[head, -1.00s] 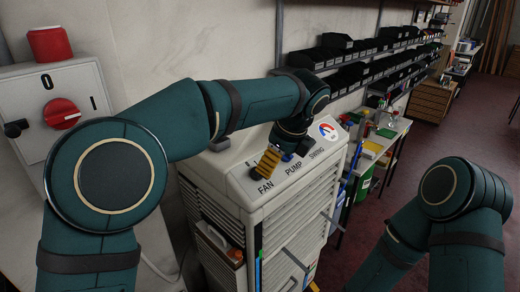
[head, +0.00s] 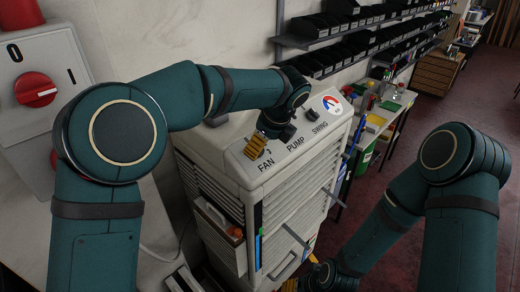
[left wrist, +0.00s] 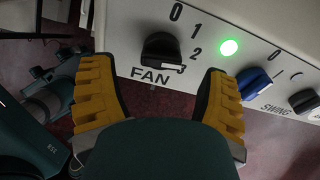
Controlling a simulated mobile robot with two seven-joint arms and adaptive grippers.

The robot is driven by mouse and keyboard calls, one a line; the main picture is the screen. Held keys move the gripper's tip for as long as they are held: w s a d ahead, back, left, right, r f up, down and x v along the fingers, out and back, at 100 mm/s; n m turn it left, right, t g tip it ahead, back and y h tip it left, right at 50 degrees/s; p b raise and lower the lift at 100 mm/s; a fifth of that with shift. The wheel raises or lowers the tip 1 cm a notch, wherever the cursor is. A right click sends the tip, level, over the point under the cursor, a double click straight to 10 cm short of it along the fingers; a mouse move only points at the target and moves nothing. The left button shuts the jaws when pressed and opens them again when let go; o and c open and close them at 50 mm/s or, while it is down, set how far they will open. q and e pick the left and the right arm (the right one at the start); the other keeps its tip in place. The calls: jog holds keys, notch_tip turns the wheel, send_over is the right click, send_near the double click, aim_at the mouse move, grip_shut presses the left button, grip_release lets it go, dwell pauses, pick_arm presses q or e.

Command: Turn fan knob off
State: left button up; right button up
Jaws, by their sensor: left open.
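The black fan knob (left wrist: 161,48) sits on the white panel above the word FAN, with the marks 0, 1, 2 and 3 around it. Its pointer side appears turned toward the 3. My left gripper (left wrist: 160,92) is open, with one yellow finger on each side below the knob, apart from it. In the head view the left gripper (head: 256,147) hangs over the FAN end of the machine's top panel and hides the knob. My right gripper (head: 301,272) is low at the machine's front, with its yellow fingers apart.
A blue knob (left wrist: 255,84) and a black swing knob (left wrist: 304,100) lie to the right of the fan knob. A green light (left wrist: 229,47) glows between. A wall box with a red switch (head: 36,90) stands at the left. Shelves of black bins (head: 345,50) line the wall.

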pick_arm(q)
jog(key=shift+x, duration=1.4)
jog(key=c, duration=1.2)
